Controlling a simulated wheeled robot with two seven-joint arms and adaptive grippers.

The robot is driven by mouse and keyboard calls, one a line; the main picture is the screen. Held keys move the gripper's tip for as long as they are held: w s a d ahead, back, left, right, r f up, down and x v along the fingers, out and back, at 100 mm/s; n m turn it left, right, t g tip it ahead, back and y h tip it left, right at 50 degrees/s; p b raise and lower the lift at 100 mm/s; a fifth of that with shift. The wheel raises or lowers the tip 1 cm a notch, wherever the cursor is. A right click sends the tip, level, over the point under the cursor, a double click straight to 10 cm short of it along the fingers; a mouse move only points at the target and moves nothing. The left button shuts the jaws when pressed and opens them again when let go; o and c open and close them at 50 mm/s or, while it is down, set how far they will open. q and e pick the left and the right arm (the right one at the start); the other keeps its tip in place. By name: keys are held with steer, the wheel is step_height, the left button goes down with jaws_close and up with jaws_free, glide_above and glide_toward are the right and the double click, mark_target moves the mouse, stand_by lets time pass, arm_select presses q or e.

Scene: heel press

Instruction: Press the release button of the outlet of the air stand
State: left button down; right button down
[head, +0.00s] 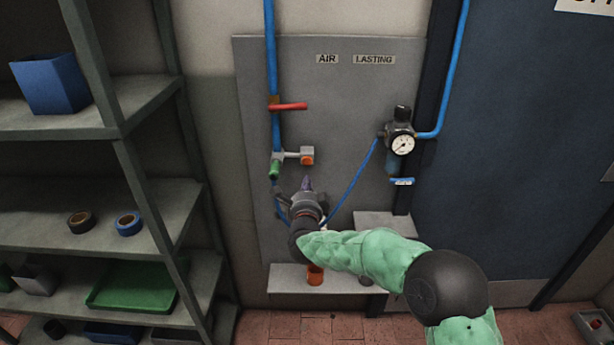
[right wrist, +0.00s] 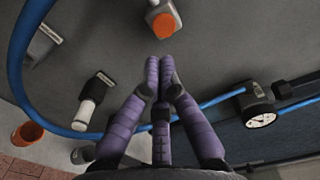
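The air stand is a grey wall panel (head: 340,75) with an "AIR LASTING" label. In the right wrist view the orange button (right wrist: 163,25) is just beyond the fingertips. My right gripper (head: 307,184) is below the button, with a visible gap. In the right wrist view its purple fingers (right wrist: 160,68) meet at the tips, with nothing seen between them. My left gripper is not in view.
A red lever (head: 290,106) sits on the blue pipe above the outlet. A green fitting (head: 274,170) hangs under it. A gauge regulator (head: 402,144) is to the right. An orange cup (head: 315,275) stands on the low ledge (head: 340,284). Shelves (head: 120,105) stand at left.

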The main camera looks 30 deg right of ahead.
steer(key=p+v, duration=0.1)
steer(key=v, duration=0.4)
steer(key=shift+s+a, duration=0.15)
stand_by(0.5)
steer(key=s+a+f+n+g+y, duration=0.1)
steer(key=a+f+n+g+y, duration=0.2)
steer(key=f, duration=0.6)
steer(key=s+a+f+n+g+y, duration=0.1)
steer(key=s+a+f+n+y, duration=0.15)
steer(key=a+f+n, duration=0.4)
steer(key=a+f+n+g+y, duration=0.2)
steer(key=a+f+n+y, duration=0.1)
steer(key=f, duration=0.8)
steer(key=s+a+f+n+g+y, duration=0.1)
steer(key=s+a+f+n+g, duration=0.2)
steer(key=s, duration=0.5)
steer(key=s+a+f+n+g+y+p, duration=0.1)
steer(key=s+a+f+n+g+y, duration=0.1)
steer(key=s+a+f, duration=0.3)
steer(key=s+a+f+n+g+y, duration=0.1)
steer(key=s+a+f+n+g, duration=0.3)
steer(key=s+f, duration=0.4)
steer(key=s, duration=0.3)
steer(key=shift+s+a+y+p, duration=0.2)
steer(key=shift+s+y+p, duration=0.1)
steer(key=shift+s+y, duration=0.1)
